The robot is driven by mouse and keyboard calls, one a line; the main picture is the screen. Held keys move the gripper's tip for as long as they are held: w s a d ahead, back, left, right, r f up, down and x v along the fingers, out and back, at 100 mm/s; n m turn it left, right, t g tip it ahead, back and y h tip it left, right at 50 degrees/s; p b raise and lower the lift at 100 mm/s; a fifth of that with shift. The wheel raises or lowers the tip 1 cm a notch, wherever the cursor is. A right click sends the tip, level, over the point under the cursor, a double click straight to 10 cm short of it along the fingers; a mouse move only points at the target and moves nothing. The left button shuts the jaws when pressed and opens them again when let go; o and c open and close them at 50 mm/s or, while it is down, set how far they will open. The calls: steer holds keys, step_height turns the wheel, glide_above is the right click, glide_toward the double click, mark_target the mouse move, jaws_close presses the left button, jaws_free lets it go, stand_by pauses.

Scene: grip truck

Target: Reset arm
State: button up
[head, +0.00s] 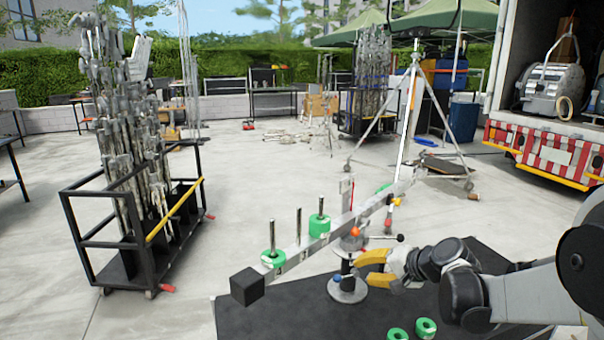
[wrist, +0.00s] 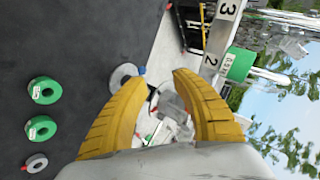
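My gripper (head: 365,268) has yellow fingers and stands just right of the balance stand in the head view. In the wrist view its fingers (wrist: 160,80) are apart with nothing between them. The arm (head: 530,290) reaches in from the right. A grey beam (head: 343,220) runs diagonally behind the gripper, with a black block (head: 247,287) at its near end. Green rings (head: 273,259) (head: 319,226) sit on two of its pegs; a peg between them is bare. The wrist view shows the numbered beam (wrist: 222,30) and a green ring (wrist: 238,64).
A dark surface (head: 290,318) lies below, with green rings (head: 397,334) (head: 426,328) near the front. A black cart (head: 130,240) of metal stands is at left. A truck (head: 540,150) stands at right.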

steer(key=s+a+r+n+g+h, duration=0.1)
steer(key=s+r+n+h, duration=0.3)
steer(key=s, duration=1.1)
steer(key=s+d+n+h, duration=0.2)
steer(key=s+d, duration=0.1)
steer(key=s, duration=1.2)
steer(key=shift+s+f+n+g+h, duration=0.15)
steer(key=shift+f+n+g+h, duration=0.15)
